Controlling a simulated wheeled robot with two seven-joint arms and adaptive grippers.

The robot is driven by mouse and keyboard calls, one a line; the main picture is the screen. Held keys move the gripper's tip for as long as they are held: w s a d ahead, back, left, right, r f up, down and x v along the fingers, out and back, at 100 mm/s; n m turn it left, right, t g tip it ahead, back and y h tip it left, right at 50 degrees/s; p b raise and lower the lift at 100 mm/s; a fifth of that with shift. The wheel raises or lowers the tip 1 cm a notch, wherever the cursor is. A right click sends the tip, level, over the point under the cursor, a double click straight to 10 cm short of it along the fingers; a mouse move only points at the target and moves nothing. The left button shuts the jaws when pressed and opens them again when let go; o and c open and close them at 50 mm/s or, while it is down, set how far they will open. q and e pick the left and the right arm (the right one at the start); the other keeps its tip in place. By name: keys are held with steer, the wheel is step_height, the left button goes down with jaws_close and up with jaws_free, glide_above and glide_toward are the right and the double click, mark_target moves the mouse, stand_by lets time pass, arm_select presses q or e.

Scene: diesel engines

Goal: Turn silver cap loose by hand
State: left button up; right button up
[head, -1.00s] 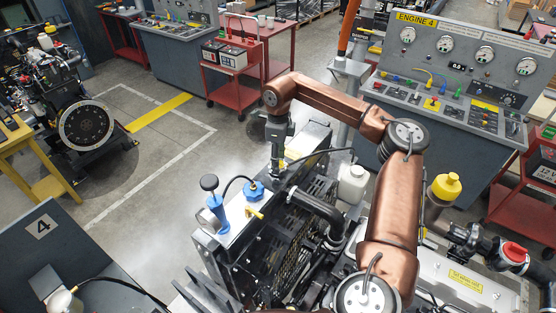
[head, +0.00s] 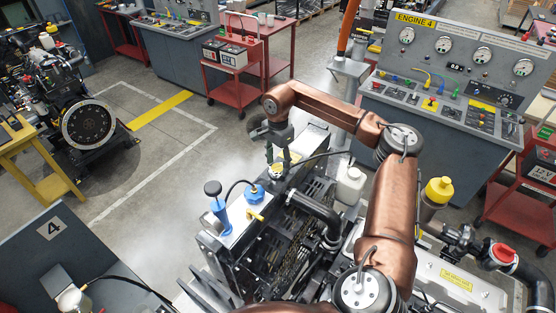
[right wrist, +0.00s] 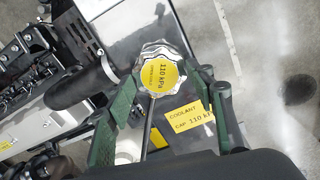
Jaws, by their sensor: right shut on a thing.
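The silver cap (right wrist: 161,68) has a scalloped rim and a round yellow label reading 110 kPa. It sits on the grey top of the radiator (right wrist: 195,140), next to a yellow coolant cap label (right wrist: 188,117). My right gripper (right wrist: 168,77) has its green fingers on opposite sides of the cap and is shut on it. In the head view my right gripper (head: 278,160) points down over the cap (head: 276,171), which is partly hidden. My left gripper is not in view.
A blue cap (head: 254,195), a blue-handled plunger (head: 215,196) and a yellow valve handle (head: 256,216) stand close by on the radiator. A black hose (head: 315,206) and a white bottle (head: 351,186) lie to the right. Open floor is beyond.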

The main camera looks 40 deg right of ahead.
mark_target(278, 167)
steer(key=n, duration=0.3)
steer(key=shift+f+p, duration=0.1)
steer(key=shift+p, duration=0.3)
steer(key=n, duration=0.4)
steer(key=shift+a+n+p, duration=0.1)
steer(key=shift+n+p, duration=0.2)
steer(key=shift+p, duration=0.1)
steer(key=o, duration=1.8)
steer(key=shift+r, duration=0.2)
steer(key=shift+c, duration=0.6)
steer(key=shift+r+p, duration=2.3)
steer(key=shift+r, duration=1.15)
steer(key=shift+w, duration=0.1)
